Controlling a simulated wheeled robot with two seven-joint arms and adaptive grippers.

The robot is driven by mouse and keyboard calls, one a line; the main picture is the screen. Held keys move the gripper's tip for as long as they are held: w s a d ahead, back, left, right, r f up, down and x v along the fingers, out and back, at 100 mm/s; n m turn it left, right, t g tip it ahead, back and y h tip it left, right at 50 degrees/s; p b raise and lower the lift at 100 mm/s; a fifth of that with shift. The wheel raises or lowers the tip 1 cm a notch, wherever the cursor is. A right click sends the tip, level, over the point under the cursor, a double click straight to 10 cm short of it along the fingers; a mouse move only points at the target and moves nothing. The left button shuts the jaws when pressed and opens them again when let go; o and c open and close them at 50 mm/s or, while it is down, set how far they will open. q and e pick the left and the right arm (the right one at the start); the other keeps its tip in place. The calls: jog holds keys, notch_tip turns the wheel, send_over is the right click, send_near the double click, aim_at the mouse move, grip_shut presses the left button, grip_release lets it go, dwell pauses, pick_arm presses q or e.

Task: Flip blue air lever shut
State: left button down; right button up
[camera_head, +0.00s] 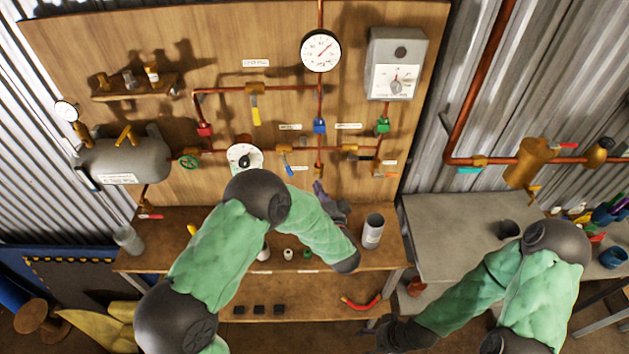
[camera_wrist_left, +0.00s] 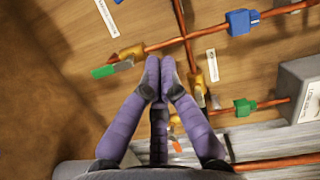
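The blue lever (camera_head: 288,165) sits on a brass valve (camera_head: 284,149) in the lower horizontal pipe on the wooden board. It slants down and to the right from the valve. It does not show in the left wrist view. My left gripper (camera_head: 319,188) is just right of and below the lever, apart from it. In the left wrist view its purple fingers (camera_wrist_left: 159,72) are brought together at the tips with nothing between them. My right gripper (camera_head: 395,338) is low at the bottom of the head view, far from the board; its fingers are unclear.
A blue fitting (camera_head: 319,125) and a green fitting (camera_head: 382,124) are on the pipes nearby. A grey can (camera_head: 373,231) stands on the wooden bench below. A round white dial (camera_head: 244,157) is left of the blue lever.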

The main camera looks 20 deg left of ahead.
pick_arm(q)
jog(key=shift+s+d, duration=0.15)
jog(key=shift+s, duration=0.65)
jog(key=shift+d, duration=0.15)
